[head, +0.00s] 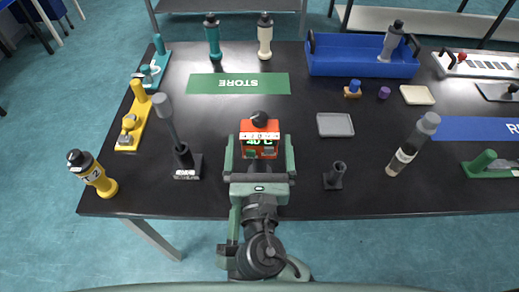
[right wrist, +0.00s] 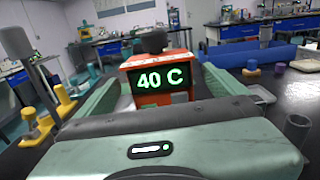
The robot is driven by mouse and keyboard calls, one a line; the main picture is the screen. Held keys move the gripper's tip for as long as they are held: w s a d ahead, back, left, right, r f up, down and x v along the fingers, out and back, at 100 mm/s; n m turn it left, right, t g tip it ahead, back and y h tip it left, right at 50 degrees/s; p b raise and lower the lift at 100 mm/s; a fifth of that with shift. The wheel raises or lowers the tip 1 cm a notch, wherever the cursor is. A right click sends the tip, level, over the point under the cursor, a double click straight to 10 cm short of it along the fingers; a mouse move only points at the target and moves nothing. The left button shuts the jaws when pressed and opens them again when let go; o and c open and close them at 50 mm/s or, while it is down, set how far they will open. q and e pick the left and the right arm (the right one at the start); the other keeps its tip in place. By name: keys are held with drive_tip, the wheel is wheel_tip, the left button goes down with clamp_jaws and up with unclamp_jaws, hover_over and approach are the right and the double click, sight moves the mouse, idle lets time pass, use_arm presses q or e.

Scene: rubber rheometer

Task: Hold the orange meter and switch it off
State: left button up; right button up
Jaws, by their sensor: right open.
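The orange meter (head: 258,150) stands near the front middle of the black table. It has a black knob (head: 259,119) on top and a lit green display reading 40 C. It also shows in the right wrist view (right wrist: 146,97), where the display is clear. My right gripper (head: 260,157) is open, with one green finger on each side of the meter. In the head view a narrow gap shows between the fingers and the meter's sides. Small details low on the meter's front are partly hidden by my gripper. My left gripper is not in view.
A dark stand with a leaning grey-headed tool (head: 185,162) is left of my gripper. A small black holder (head: 335,176) and grey-capped bottle (head: 413,145) are to the right. A grey tray (head: 335,125) lies right of the meter. A blue crate (head: 345,69) is behind.

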drive_tip(key=w, duration=0.6)
drive_tip(key=shift+w, duration=0.25)
drive_tip(key=c, duration=1.3)
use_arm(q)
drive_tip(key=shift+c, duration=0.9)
use_arm(e)
drive_tip(key=c, duration=0.3)
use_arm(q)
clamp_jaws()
use_arm(e)
drive_tip(key=shift+f, duration=0.1)
idle(1.1)
